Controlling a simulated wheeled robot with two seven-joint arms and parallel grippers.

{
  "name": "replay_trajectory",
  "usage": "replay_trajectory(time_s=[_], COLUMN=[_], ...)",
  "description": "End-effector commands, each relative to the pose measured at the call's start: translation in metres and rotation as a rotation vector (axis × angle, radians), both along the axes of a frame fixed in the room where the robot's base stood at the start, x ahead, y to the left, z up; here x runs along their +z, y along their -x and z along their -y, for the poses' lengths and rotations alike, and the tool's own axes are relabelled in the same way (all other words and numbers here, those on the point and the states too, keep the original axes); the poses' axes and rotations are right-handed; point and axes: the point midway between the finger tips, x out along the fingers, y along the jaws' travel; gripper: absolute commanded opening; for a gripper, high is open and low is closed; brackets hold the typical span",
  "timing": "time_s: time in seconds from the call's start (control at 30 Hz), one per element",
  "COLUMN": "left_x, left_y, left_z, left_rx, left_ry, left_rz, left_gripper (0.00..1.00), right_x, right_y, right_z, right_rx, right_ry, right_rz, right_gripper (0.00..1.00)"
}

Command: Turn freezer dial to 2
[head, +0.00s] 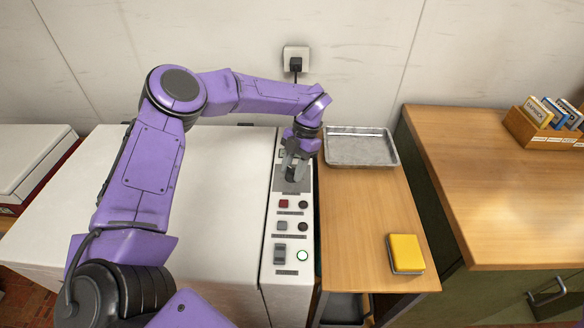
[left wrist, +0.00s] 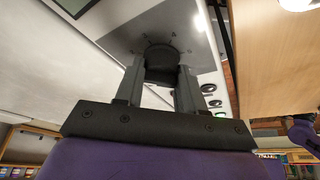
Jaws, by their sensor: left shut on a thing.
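The freezer (head: 215,210) is a white chest with a control panel strip (head: 270,258) along its right side. The freezer dial is a dark round knob on a grey plate (head: 291,186) at the panel's far part; in the left wrist view the dial (left wrist: 161,58) sits between my fingers. My left gripper (head: 291,170) is over the plate, and in the left wrist view (left wrist: 160,75) it is shut on the dial. My right gripper is not in the head view.
The panel also holds a red button (head: 284,204), a rocker switch (head: 280,252) and a lit green button (head: 302,256). A wooden counter (head: 490,190) stands further right.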

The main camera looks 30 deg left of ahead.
Motion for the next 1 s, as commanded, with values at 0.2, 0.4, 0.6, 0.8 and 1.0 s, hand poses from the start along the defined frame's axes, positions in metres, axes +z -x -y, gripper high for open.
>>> replay_trajectory(time_s=[0.2,0.4,0.6,0.8,1.0], left_x=[-0.003,-0.002,0.003,0.039,0.08], left_y=[0.002,0.001,-0.001,-0.017,-0.033], left_z=[0.001,0.0,0.0,0.003,0.005], left_rx=[-0.003,-0.001,0.0,0.0,-0.001], left_ry=[0.002,0.001,-0.001,-0.003,-0.002], left_rz=[-0.007,-0.004,-0.001,0.002,-0.002], left_gripper=[0.45,0.64,0.64,0.64,0.64], right_x=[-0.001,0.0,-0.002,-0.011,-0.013], right_y=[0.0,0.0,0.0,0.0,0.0], right_z=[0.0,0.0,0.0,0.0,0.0], right_rx=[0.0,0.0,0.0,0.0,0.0], right_ry=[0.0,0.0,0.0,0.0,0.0], right_rz=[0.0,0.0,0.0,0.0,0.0], right_gripper=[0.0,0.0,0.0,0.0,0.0])
